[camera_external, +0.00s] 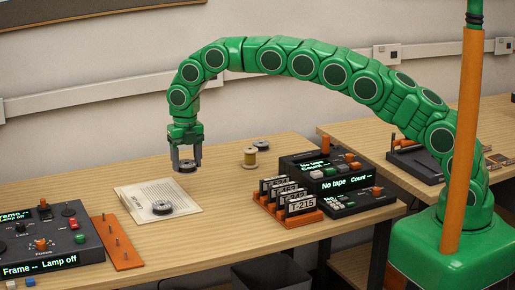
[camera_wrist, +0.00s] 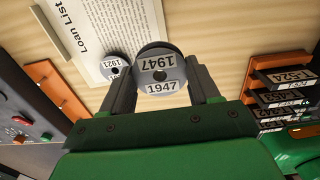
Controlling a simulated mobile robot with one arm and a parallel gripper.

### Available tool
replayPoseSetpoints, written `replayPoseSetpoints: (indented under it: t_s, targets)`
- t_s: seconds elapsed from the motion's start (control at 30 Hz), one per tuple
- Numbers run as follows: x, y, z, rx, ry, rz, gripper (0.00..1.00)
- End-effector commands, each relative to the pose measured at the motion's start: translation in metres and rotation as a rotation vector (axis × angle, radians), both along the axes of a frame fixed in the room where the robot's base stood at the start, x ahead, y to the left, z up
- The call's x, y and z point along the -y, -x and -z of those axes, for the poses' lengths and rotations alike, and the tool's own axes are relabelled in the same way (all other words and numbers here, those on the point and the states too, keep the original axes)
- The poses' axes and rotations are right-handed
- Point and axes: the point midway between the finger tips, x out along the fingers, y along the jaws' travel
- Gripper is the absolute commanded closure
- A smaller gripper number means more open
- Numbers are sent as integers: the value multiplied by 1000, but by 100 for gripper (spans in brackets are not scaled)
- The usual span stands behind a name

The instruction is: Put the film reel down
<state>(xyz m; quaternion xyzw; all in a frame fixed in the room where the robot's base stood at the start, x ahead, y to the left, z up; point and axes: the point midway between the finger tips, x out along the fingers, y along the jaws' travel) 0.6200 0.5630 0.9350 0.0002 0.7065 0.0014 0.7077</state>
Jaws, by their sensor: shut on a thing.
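My gripper (camera_external: 186,158) points down and is shut on a grey film reel (camera_external: 187,167), which it holds apart from the table top. In the wrist view, the held reel (camera_wrist: 160,72) shows the label 1947 between the fingers of my gripper (camera_wrist: 163,88). Another reel (camera_external: 162,208) lies on a printed sheet (camera_external: 142,192). In the wrist view this lying reel (camera_wrist: 115,69) reads 1921, and the sheet (camera_wrist: 100,28) is headed "Loan List".
A console (camera_external: 45,243) and an orange pegged board (camera_external: 117,242) stand at left. Labelled boxes in an orange rack (camera_external: 287,212) and black devices (camera_external: 335,175) stand at right. A yellow spool (camera_external: 249,158) and a dark reel (camera_external: 261,145) stand behind.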

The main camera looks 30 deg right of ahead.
Motion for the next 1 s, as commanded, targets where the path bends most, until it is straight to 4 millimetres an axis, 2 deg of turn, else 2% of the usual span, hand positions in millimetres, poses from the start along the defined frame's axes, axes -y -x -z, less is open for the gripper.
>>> replayPoseSetpoints:
  t_s: [0.7,1.0]
  targets:
    - [-28,-31,50,-4,3,1,70]
    - [-34,-38,58,-2,1,1,70]
